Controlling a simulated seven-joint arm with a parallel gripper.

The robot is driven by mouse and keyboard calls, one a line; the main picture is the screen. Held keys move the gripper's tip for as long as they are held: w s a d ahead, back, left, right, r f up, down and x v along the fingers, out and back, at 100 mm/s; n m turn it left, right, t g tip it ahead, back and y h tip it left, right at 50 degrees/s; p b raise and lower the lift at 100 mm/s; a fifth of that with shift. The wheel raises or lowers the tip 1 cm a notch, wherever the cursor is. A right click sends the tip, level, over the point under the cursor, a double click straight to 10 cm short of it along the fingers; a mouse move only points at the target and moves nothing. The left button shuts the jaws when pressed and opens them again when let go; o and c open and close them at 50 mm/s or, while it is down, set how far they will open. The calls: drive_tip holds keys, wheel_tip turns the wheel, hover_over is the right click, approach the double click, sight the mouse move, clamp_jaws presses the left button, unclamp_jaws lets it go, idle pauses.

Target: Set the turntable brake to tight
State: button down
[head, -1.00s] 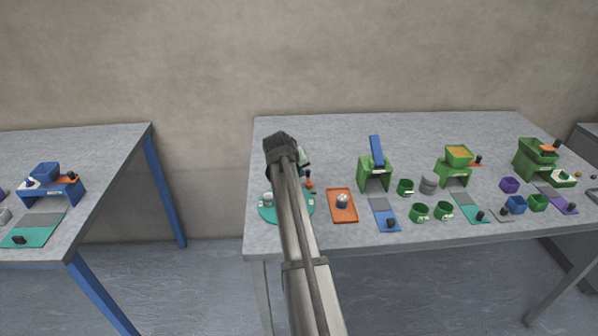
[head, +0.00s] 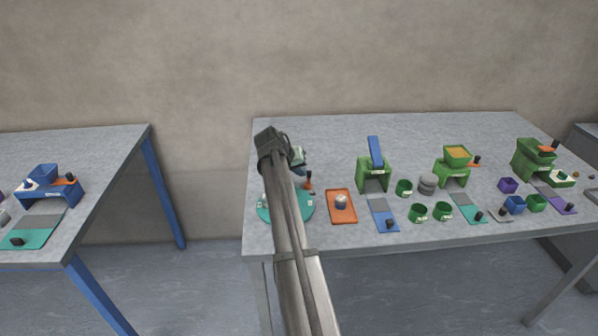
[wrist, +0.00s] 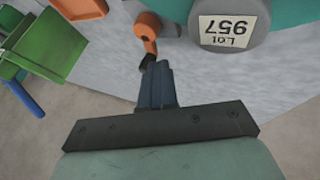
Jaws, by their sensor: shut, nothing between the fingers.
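The turntable (head: 305,210) is a teal disc at the left end of the right-hand table, partly hidden by my arm in the head view. Its teal edge (wrist: 296,12) also shows at the top right of the wrist view. The orange brake lever (head: 309,182) stands at the turntable's back edge. In the wrist view the orange lever (wrist: 147,27) has a dark tip close beside my fingertips; I cannot tell whether they touch. My gripper (wrist: 157,68) is shut and empty. The brake's setting marks are not readable.
A grey cylinder (wrist: 230,22) labelled LOT 957 is close to the right of my fingers. An orange tray (head: 341,216) with a small pot lies right of the turntable. A green stand (head: 374,178) and several green cups are farther right.

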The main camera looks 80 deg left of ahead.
sight(309, 172)
drive_tip(key=m, duration=0.1)
drive_tip(key=a+m+t+h, duration=0.1)
drive_tip(key=m, duration=0.1)
drive_tip(key=shift+w+h, duration=0.3)
drive_tip(key=shift+w+m+h, duration=0.3)
drive_tip(key=shift+m+h, duration=0.2)
drive_tip(key=shift+m, duration=0.3)
drive_tip(key=shift+w, duration=0.4)
drive_tip(key=shift+w+a+m+t, duration=0.15)
drive_tip(key=shift+m+t, duration=0.15)
drive_tip(key=shift+m, duration=0.1)
drive_tip(key=shift+w+m+h, duration=0.1)
drive_tip(key=shift+m+h, duration=0.2)
drive_tip(key=shift+h, duration=0.1)
drive_tip(key=shift+w+d, duration=0.25)
drive_tip(key=shift+w, duration=0.1)
drive_tip(key=shift+s+d, duration=0.1)
drive_tip(key=shift+d, duration=0.05)
drive_tip(key=shift+s+d, duration=0.3)
drive_tip(key=shift+d, duration=0.25)
